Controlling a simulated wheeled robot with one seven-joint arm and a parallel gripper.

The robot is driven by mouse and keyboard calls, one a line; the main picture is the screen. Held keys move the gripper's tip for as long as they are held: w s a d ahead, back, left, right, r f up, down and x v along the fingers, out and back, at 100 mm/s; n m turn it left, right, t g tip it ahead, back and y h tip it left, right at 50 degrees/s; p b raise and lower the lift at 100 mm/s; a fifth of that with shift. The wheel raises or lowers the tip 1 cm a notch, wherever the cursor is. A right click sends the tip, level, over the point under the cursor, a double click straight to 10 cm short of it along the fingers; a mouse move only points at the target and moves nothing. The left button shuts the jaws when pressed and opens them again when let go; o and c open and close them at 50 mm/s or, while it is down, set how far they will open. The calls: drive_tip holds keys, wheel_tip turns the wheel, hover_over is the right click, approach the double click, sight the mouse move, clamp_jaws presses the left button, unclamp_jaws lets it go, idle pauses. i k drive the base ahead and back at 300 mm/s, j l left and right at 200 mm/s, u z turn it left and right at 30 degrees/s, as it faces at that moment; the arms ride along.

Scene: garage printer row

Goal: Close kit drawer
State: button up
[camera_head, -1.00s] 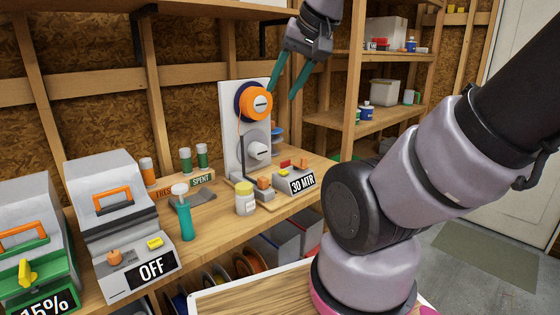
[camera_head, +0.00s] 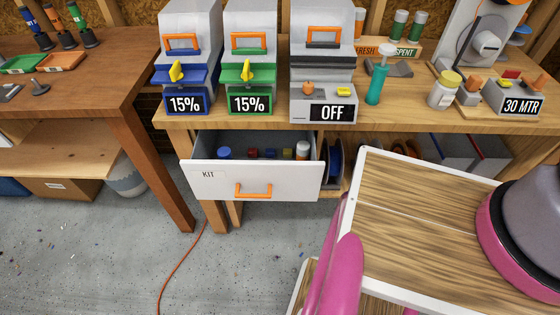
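The kit drawer (camera_head: 218,181) is a white drawer labelled KIT with an orange handle (camera_head: 253,191) on its front. It stands pulled out below the workbench (camera_head: 200,122), beneath the blue, green and grey machines. The drawer's back is hidden under the bench top. My gripper is outside the current view, so its opening and its distance from the drawer do not show.
A brown table (camera_head: 135,90) stands at left, its leg near the drawer's left side. My wood-topped base is at right, close to the drawer's right side. Open floor (camera_head: 230,265) lies in front of the drawer, with an orange cable (camera_head: 180,262) across it.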

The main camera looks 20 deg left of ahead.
sight(243, 177)
drive_tip(key=k+l+u, duration=0.15)
drive_tip(key=u, duration=1.5)
drive_tip(key=z, duration=0.35)
